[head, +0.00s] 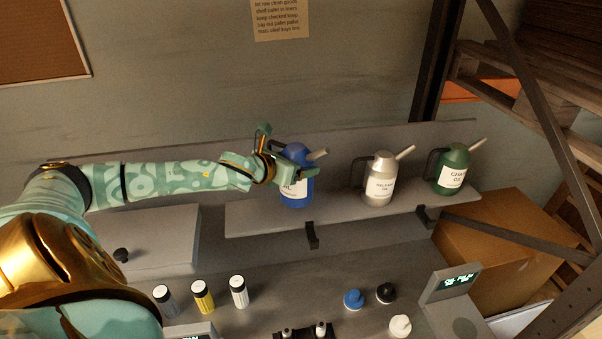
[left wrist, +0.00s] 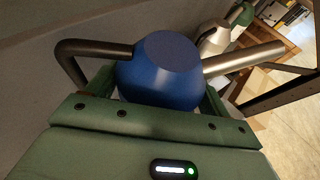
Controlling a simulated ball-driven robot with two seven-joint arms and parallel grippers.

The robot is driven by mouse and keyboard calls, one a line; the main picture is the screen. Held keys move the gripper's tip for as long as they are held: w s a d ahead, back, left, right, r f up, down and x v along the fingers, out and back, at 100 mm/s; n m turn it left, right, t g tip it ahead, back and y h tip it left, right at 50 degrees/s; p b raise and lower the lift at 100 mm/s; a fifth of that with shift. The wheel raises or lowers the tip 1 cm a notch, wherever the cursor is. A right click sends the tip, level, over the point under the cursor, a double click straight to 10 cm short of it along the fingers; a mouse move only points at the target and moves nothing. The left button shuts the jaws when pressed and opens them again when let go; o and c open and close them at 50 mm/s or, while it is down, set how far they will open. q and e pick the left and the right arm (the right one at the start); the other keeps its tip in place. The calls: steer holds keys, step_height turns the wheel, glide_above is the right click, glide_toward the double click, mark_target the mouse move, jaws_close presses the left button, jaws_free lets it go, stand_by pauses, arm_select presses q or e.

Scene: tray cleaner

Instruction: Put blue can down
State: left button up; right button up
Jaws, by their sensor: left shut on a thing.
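The blue can (head: 297,186) with a white label and a metal spout is at the left part of the wall shelf, upright. My left gripper (head: 294,171) is shut on it, with its fingers around the can's upper body. I cannot tell for certain whether its base touches the shelf. In the left wrist view the blue can (left wrist: 165,75) sits between the green fingers of the left gripper (left wrist: 160,112), its dark handle to the left and its spout to the right. My right gripper is not in view.
The shelf (head: 335,210) also holds a white can (head: 380,180) and a green can (head: 453,170) to the right. Below are several small bottles (head: 203,296), a blue knob (head: 353,299) and a display (head: 455,283). A metal rack post (head: 434,60) stands at right.

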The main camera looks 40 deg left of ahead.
arm_select(q)
steer(key=w+f, duration=0.1)
steer(key=w+a+f, duration=0.1)
steer(key=w+f, duration=0.1)
steer(key=shift+f+p, duration=0.65)
steer(key=shift+f, duration=0.95)
steer(key=o, duration=1.7)
steer(key=shift+s+d+f, duration=0.1)
steer(key=shift+f, duration=0.1)
steer(key=shift+r, duration=0.15)
steer(key=shift+s, duration=0.35)
steer(key=v, duration=1.1)
steer(key=shift+s+r, duration=0.15)
steer(key=shift+s, duration=0.05)
